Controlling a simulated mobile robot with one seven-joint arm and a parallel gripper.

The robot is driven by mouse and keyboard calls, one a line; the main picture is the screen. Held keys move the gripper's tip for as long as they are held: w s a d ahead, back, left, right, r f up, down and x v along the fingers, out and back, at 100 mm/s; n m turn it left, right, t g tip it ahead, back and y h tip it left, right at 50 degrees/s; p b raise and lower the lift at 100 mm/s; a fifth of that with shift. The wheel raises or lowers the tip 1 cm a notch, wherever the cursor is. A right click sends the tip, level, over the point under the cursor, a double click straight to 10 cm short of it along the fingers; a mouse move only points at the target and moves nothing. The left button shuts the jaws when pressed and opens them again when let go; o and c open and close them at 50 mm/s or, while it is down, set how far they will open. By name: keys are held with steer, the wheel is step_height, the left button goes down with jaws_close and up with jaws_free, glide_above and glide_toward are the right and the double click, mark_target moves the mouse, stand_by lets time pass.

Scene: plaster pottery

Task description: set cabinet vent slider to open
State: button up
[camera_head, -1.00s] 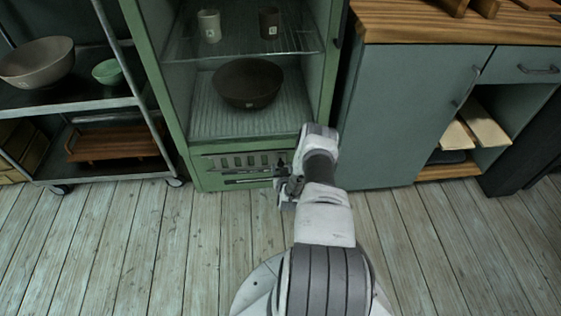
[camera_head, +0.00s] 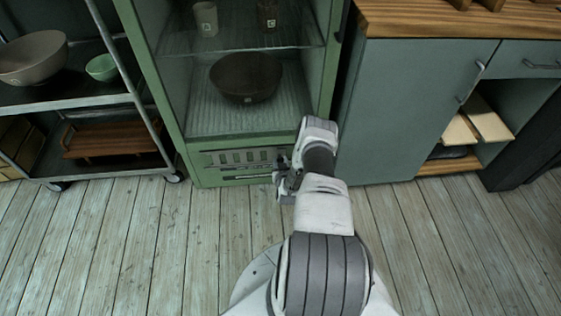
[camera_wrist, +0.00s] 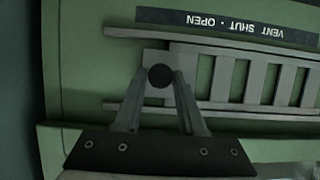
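The green cabinet (camera_head: 215,182) has a vent panel (camera_head: 228,160) low on its front. In the wrist view, the vent slider (camera_wrist: 240,80) is a grey slatted plate between two horizontal rails. Its dark round knob (camera_wrist: 160,77) is near the left end of the rails. The label (camera_wrist: 225,24) above appears upside down, with OPEN on the left and SHUT on the right. My gripper (camera_wrist: 161,84) has a finger on each side of the knob, closed against it. In the head view, my gripper (camera_head: 286,182) is at the panel's right end, partly hiding it.
A wheeled shelf cart (camera_head: 120,100) with bowls stands at the left. A blue-grey counter cabinet (camera_head: 405,115) stands close at the right. A dark bowl (camera_head: 246,78) and cups are inside the cabinet. The wooden floor (camera_head: 130,240) in front is clear.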

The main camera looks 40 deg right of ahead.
jaws_close()
stand_by(1.1)
